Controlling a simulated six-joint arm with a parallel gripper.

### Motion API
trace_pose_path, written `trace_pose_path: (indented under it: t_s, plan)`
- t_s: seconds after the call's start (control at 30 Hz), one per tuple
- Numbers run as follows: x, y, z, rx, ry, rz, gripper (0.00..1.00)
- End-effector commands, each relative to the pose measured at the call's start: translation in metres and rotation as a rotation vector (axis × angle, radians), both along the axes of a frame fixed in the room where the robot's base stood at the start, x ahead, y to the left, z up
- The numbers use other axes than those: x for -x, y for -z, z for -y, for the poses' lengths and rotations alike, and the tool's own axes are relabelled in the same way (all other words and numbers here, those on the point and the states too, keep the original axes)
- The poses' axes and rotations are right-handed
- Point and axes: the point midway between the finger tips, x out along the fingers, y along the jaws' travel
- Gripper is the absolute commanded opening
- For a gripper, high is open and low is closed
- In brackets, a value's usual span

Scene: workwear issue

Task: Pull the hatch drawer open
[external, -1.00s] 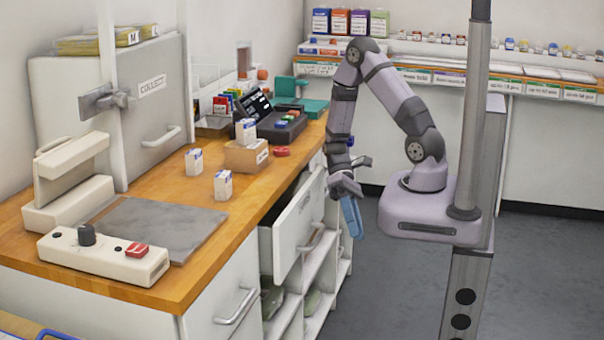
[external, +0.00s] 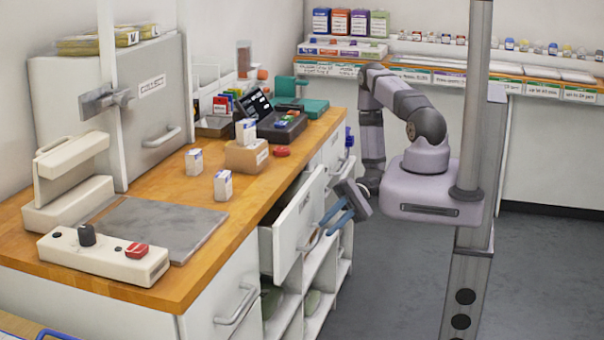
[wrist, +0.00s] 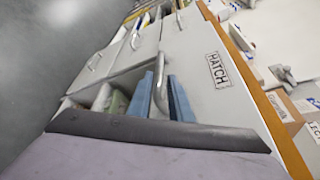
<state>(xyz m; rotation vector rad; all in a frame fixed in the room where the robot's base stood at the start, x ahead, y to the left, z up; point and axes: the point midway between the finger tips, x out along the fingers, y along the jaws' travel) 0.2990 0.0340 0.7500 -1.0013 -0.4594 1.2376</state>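The hatch drawer (external: 293,232) is a light grey front below the wooden counter. It stands partly out, with a dark gap above it in the external view. Its HATCH label (wrist: 218,70) shows in the wrist view. The drawer's curved metal handle (wrist: 163,88) shows between my gripper's two blue fingers in the wrist view. My gripper (external: 327,229) is open, its fingers apart on either side of the handle. I cannot tell whether either finger touches it.
The wooden counter (external: 290,165) carries small boxes, a tan carton (external: 246,157) and a grey mat (external: 160,228). Another handled front (external: 222,300) is nearer the camera. Open shelves lie below the drawer. Grey floor (external: 400,290) is free to the right.

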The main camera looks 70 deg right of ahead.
Motion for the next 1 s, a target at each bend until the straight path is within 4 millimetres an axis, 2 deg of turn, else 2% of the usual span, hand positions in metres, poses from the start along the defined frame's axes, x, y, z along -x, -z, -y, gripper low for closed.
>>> trace_pose_path:
  t_s: [0.53, 1.0]
  plan:
    - [-0.017, 0.013, -0.056, 0.0, -0.007, -0.002, 0.18]
    - [-0.02, 0.015, -0.063, 0.001, -0.003, -0.001, 0.18]
